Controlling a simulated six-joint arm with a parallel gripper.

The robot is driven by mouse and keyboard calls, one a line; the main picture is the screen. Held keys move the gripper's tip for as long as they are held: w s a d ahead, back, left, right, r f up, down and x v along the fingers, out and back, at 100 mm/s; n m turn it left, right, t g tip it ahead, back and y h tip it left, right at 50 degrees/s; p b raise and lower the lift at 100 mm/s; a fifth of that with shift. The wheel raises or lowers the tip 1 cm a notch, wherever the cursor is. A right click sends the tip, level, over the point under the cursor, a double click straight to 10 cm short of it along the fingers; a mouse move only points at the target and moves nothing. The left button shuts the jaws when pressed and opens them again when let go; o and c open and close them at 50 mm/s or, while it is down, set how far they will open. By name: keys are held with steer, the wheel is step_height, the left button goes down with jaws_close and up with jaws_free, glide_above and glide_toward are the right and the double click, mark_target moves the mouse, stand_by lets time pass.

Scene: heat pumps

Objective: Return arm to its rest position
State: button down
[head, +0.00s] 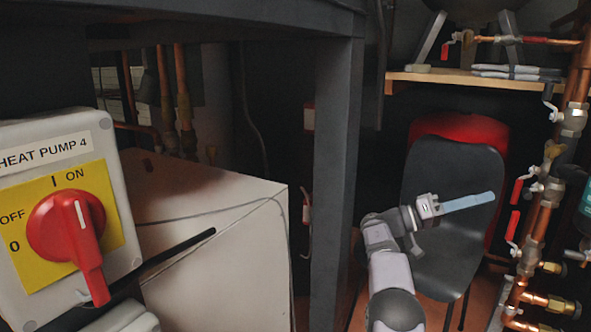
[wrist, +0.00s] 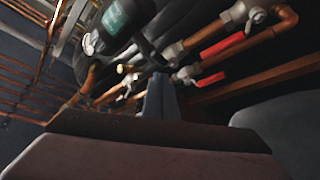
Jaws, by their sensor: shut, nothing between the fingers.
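My gripper (head: 468,202) is at the right of the head view, in front of the dark chair. Its light-blue fingers are together, empty, and point right toward the copper pipes. In the wrist view the shut fingers (wrist: 160,97) stand in the middle, with pipes and a red valve handle beyond them. My arm bends up from the bottom of the head view. The heat pump 4 switch (head: 68,228) is at the left, far from my gripper. Its red handle hangs down and slightly right from the knob on the yellow plate.
The dark chair (head: 455,190) stands behind my gripper. Copper pipes (head: 548,190) with red valve handles rise at the right edge. A grey post (head: 335,180) stands left of my arm, beside a white cabinet (head: 220,240). A wooden shelf (head: 450,77) is above the chair.

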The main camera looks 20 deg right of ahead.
steer(key=s+a+f+n+t+y+p, duration=0.3)
steer(key=a+f+n+t+y+p, duration=0.4)
steer(key=a+f+n+y, duration=0.55)
steer(key=s+a+f+t+y+p, duration=0.1)
steer(key=s+a+f+y+p, duration=0.15)
steer(key=s+a, duration=0.55)
steer(key=s+a+f+n+y+p, duration=0.1)
steer(key=s+a+f+y+p, duration=0.3)
steer(key=a, duration=0.9)
steer(key=s+a+f+t+y+p, duration=0.1)
steer(key=s+a, duration=0.6)
steer(key=a, duration=0.3)
step_height(320, 180, up, 38)
steer(key=p, duration=3.7)
steer(key=shift+a, duration=0.1)
steer(key=shift+f, duration=0.1)
